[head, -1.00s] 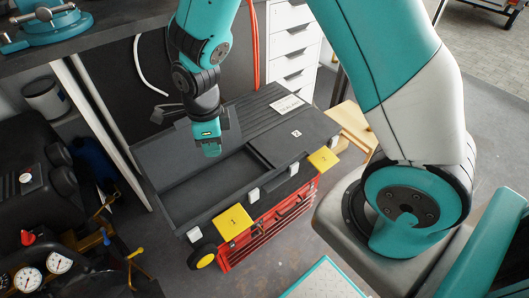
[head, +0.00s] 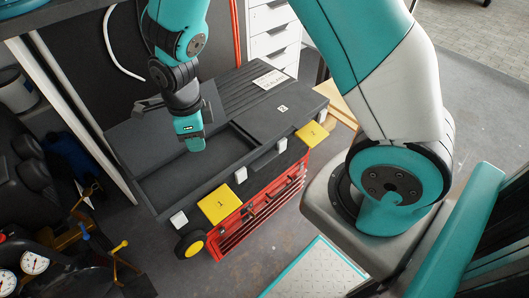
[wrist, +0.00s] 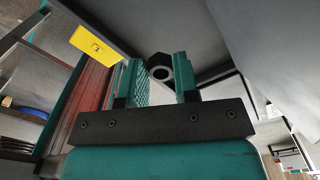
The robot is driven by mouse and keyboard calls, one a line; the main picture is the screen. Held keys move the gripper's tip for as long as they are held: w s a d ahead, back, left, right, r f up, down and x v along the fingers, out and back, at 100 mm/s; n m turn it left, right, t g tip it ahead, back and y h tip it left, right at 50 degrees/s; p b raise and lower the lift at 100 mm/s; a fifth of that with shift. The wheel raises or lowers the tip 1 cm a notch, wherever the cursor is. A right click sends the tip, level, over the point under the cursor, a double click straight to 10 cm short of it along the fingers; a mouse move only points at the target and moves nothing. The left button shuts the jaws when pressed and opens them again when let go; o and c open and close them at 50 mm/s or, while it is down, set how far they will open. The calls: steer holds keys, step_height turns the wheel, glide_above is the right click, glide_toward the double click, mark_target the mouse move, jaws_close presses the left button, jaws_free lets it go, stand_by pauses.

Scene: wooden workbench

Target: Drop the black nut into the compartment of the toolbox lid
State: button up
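The toolbox has a dark grey lid (head: 262,108) over red drawers (head: 262,212). A long open compartment (head: 175,187) is sunk in the lid's left front part. My gripper (head: 194,147) points down over this compartment in the head view. In the wrist view, the two teal fingers of my gripper (wrist: 162,82) are close together with the black nut (wrist: 159,66) between their tips. The nut is a hexagon with a round hole. It appears to touch both fingers. In the head view the nut is hidden by the gripper.
White drawers (head: 272,33) stand behind the toolbox. Gauges (head: 33,263) and machinery fill the lower left.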

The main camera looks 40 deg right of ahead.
steer(key=o, duration=0.4)
steer(key=shift+r, duration=0.1)
step_height(320, 180, up, 17)
steer(key=p, duration=0.3)
steer(key=shift+r, duration=0.1)
steer(key=s+a+r+n+y, duration=0.25)
steer(key=s+n, duration=0.65)
steer(key=n, duration=0.6)
steer(key=s+a+r+n+y, duration=0.25)
steer(key=s+n, duration=0.75)
steer(key=n, duration=0.6)
steer(key=shift+h, duration=0.4)
steer(key=r+p, duration=1)
steer(key=d+r+p, duration=0.1)
steer(key=r+p, duration=0.4)
steer(key=shift+w+r, duration=0.1)
steer(key=shift+w, duration=0.05)
